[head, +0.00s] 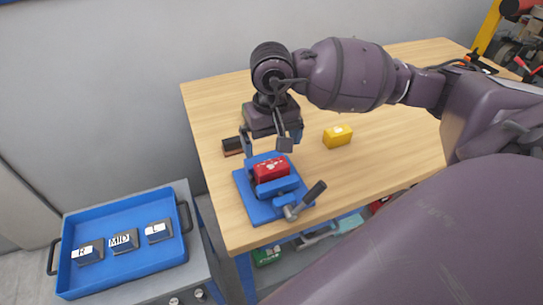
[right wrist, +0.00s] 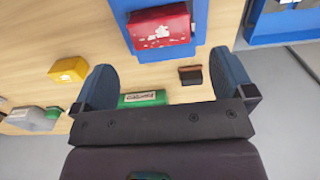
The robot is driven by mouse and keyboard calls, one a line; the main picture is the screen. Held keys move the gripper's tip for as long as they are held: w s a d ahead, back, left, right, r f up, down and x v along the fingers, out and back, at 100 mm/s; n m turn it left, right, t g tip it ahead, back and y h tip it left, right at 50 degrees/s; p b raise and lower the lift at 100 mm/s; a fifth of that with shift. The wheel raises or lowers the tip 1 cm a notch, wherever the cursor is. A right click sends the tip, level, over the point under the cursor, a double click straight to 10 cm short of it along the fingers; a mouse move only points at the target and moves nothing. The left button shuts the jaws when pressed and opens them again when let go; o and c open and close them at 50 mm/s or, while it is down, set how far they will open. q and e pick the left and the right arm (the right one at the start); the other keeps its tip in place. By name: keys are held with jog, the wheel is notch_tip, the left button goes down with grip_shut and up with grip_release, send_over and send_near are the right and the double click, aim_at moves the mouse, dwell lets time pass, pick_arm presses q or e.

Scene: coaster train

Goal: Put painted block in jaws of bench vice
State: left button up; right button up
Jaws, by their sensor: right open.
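The blue bench vice (head: 246,204) stands near the table's left front corner, its dark handle pointing to the front right. A red painted block (head: 271,171) with white marks sits at the vice jaws, and whether they grip it I cannot tell. The block also shows in the right wrist view (right wrist: 160,27), beyond the fingers. My right gripper (head: 270,146) is open and empty, just above and behind the vice, apart from the block. Its two blue fingers are spread in the right wrist view (right wrist: 163,72). My left gripper is out of view.
A yellow block (head: 338,136) lies right of the vice. A dark brown-black object (head: 232,146) lies at left behind it. A blue tray (head: 70,279) with blocks marked R, MID and L stands lower left. The table's right side has free room.

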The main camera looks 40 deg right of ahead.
aim_at(272, 166)
jog(key=shift+r, duration=2)
